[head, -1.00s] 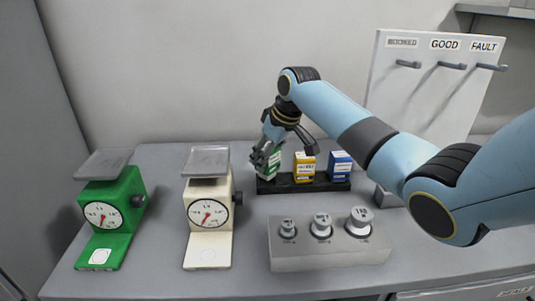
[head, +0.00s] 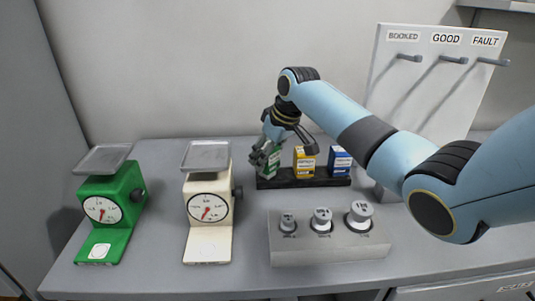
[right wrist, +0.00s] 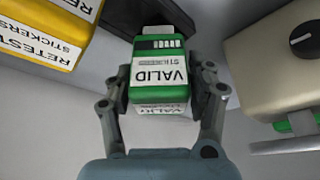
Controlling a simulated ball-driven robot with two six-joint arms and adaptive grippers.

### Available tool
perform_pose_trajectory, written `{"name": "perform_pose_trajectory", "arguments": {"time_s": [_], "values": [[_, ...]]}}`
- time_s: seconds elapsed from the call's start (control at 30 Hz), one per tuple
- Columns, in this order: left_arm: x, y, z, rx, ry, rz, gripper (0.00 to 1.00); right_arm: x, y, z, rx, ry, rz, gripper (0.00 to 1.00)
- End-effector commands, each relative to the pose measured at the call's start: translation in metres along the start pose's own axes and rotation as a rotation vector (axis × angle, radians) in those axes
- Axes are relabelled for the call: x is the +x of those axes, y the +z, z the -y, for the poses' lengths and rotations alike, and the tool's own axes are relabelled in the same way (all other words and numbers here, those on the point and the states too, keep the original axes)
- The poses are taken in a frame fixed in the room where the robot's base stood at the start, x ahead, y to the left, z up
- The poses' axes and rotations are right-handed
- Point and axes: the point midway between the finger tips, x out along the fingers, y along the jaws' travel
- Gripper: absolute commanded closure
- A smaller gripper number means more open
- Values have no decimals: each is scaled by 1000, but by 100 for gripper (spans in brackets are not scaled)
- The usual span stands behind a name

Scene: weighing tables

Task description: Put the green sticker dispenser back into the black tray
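The green sticker dispenser (head: 272,167) is at the left end of the black tray (head: 320,182) in the head view, partly hidden by my right gripper (head: 264,158). In the right wrist view the green dispenser (right wrist: 159,75), labelled VALID, sits between the two fingers of my right gripper (right wrist: 163,88), which lie close against its sides. It looks slightly tilted in the head view. I cannot tell whether its base rests fully in the tray. My left gripper is not in view.
A yellow dispenser (head: 304,164) and a blue dispenser (head: 340,161) stand in the tray to the right. A cream scale (head: 209,215) and a green scale (head: 108,212) stand at left. A grey weight block (head: 330,250) is in front. A hook board (head: 425,95) stands behind.

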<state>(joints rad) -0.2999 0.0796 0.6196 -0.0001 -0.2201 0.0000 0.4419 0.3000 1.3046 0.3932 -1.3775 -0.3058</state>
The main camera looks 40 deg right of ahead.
Motion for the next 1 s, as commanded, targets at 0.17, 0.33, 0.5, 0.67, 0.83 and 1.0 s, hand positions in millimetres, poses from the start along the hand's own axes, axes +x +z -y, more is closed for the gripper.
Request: {"name": "perform_pose_trajectory", "arguments": {"time_s": [0.17,0.33,0.5,0.67,0.83,1.0], "values": [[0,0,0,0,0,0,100,0,0,0,0,0,1,26],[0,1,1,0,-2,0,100,0,1,0,0,0,2,26],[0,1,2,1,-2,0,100,-12,0,-1,-1,2,-1,26],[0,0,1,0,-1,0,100,-44,0,-2,-2,4,-2,26],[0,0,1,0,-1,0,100,-82,0,-1,-2,3,-1,26],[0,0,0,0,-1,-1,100,-109,0,-1,-1,1,-1,26]]}}
